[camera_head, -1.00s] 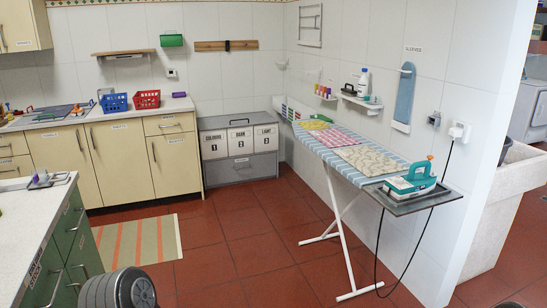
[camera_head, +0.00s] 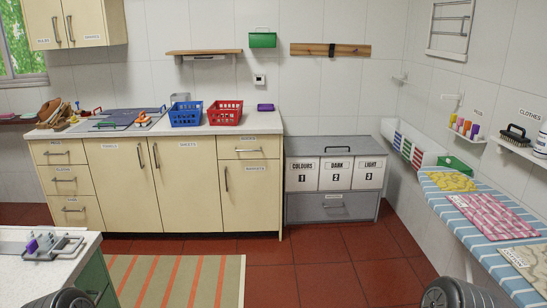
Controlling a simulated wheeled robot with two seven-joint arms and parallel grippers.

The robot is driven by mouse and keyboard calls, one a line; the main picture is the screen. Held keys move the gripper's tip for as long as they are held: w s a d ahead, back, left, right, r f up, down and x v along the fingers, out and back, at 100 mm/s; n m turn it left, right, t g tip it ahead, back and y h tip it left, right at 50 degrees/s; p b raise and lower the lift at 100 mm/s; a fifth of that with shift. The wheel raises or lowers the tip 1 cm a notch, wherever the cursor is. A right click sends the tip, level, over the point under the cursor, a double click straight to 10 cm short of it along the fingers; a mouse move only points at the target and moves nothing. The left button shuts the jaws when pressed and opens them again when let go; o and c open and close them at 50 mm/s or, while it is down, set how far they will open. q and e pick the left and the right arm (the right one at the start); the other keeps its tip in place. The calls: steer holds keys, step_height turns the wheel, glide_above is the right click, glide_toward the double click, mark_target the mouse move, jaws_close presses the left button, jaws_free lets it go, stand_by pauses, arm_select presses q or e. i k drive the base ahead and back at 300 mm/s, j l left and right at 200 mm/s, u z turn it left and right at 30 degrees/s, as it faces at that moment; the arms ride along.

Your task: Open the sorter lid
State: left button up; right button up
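The sorter (camera_head: 335,204) is a grey cabinet against the back wall in the head view. Its front has three white panels labelled COLOURS 1, DARK 2 and LIGHT 3, with a grey drawer below. The grey sorter lid (camera_head: 336,147) lies flat and closed on top, with a dark bar handle near its middle. Neither gripper shows. Only dark rounded parts of my arms are at the bottom left and bottom right edges, well short of the sorter.
Cream cabinets (camera_head: 187,184) stand left of the sorter, with blue (camera_head: 186,115) and red (camera_head: 225,113) baskets on top. An ironing board (camera_head: 476,221) runs along the right. A worktop (camera_head: 30,270) is at the lower left. Red floor is clear before the sorter, beside a striped rug (camera_head: 175,281).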

mark_target(351, 145)
steer(key=i, duration=2.5)
steer(key=i+z, duration=0.4)
steer(key=i+j+z, duration=0.1)
steer(key=i+z, duration=0.25)
steer(key=i+j+z, duration=0.25)
steer(key=i+z, duration=0.15)
steer(key=i+j+z, duration=1.15)
steer(key=j+z, duration=0.15)
